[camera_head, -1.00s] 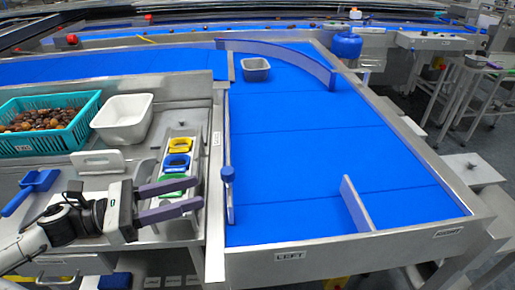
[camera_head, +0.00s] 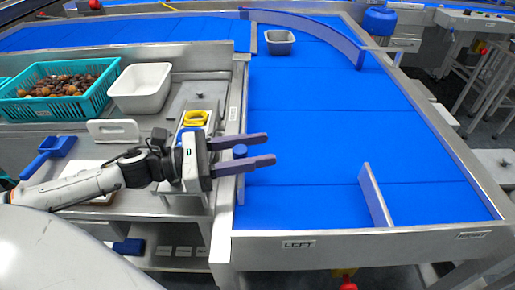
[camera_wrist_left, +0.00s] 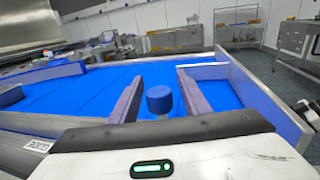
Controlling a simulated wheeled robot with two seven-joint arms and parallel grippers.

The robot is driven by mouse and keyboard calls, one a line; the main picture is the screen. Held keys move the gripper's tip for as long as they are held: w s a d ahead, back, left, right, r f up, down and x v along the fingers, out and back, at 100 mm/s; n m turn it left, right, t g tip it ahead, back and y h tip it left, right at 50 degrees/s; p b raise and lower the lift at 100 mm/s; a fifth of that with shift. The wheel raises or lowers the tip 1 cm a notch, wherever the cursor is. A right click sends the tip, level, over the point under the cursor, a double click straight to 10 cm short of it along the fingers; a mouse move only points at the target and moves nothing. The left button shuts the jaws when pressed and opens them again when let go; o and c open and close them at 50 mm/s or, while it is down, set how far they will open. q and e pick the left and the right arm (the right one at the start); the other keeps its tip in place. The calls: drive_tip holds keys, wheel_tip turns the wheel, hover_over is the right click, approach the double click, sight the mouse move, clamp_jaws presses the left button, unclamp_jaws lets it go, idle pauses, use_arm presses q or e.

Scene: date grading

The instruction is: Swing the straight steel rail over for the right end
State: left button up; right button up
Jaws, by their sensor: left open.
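The straight steel rail (camera_head: 241,189) lies along the left edge of the blue belt, partly hidden by my gripper. A blue knob (camera_head: 240,151) stands up on it. My left gripper (camera_head: 271,148) reaches in from the left, open, with its two purple-grey fingers on either side of the knob. In the left wrist view the knob (camera_wrist_left: 159,99) stands between the spread fingers, with gaps showing on both sides. The belt's front edge carries a left label (camera_head: 298,244) and a right label (camera_head: 472,235). My right gripper is not in view.
A short upright divider (camera_head: 376,195) stands near the belt's front. A curved rail (camera_head: 335,37) and a grey tub (camera_head: 279,42) are at the back. A teal crate (camera_head: 62,108) of dates and a white bin (camera_head: 140,88) stand left. The belt's middle is clear.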

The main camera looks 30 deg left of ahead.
use_arm(q)
drive_tip(key=shift+w+d, duration=0.15)
drive_tip(key=shift+w, duration=0.05)
drive_tip(key=shift+c, duration=0.5)
clamp_jaws()
